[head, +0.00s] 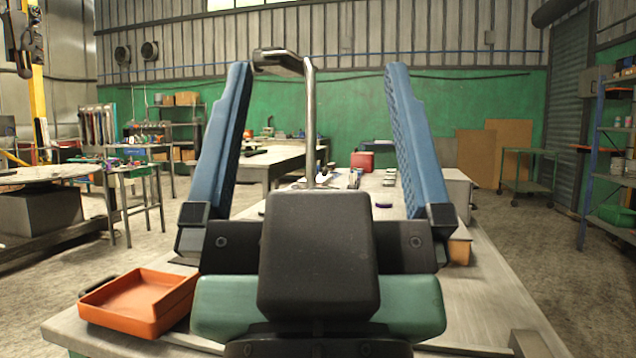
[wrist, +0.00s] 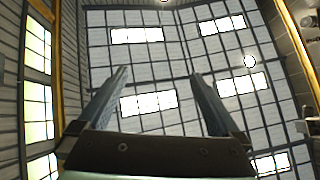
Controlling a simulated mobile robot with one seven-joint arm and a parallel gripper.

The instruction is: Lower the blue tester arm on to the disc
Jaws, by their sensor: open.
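My gripper (head: 318,68) points up in the middle of the head view. Its two blue fingers are wide apart, with nothing between them that they touch. It also shows open and empty in the wrist view (wrist: 160,74). Behind it, between the fingers, stands a bare metal post (head: 311,125) with a short dark arm (head: 278,62) at its top, reaching left. I cannot make out a blue tester arm for sure. A small flat purple-blue round piece (head: 383,205) lies on the bench; I cannot tell whether it is the disc. My gripper's body hides the bench middle.
The bench (head: 490,300) runs away from me. An orange tray (head: 140,300) sits at its near left corner. Small items and a red box (head: 362,160) stand farther back. A second table (head: 270,160) is behind.

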